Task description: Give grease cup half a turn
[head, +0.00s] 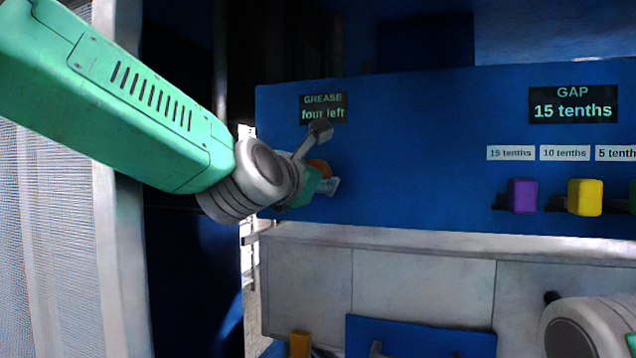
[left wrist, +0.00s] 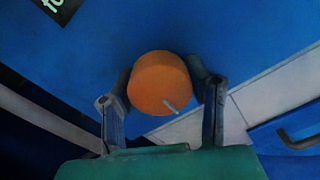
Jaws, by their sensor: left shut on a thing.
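The orange grease cup (left wrist: 160,82) is a short round knob on the blue panel, with a small pale pin on its face. It shows as a small orange patch in the head view (head: 320,167), mostly hidden by my left gripper. My left gripper (left wrist: 160,92) has one dark finger on each side of the cup and is shut on it. In the head view the left gripper (head: 322,183) meets the panel under the grease sign (head: 323,108), which reads "four left". My right gripper is out of view; only part of my right arm shows at lower right.
To the right, a gap sign (head: 573,105) reads "15 tenths". Below it, a purple block (head: 522,195) and a yellow block (head: 585,197) sit under white labels. A grey ledge (head: 400,238) runs below the panel. A blue tray-like piece (head: 420,335) lies lower down.

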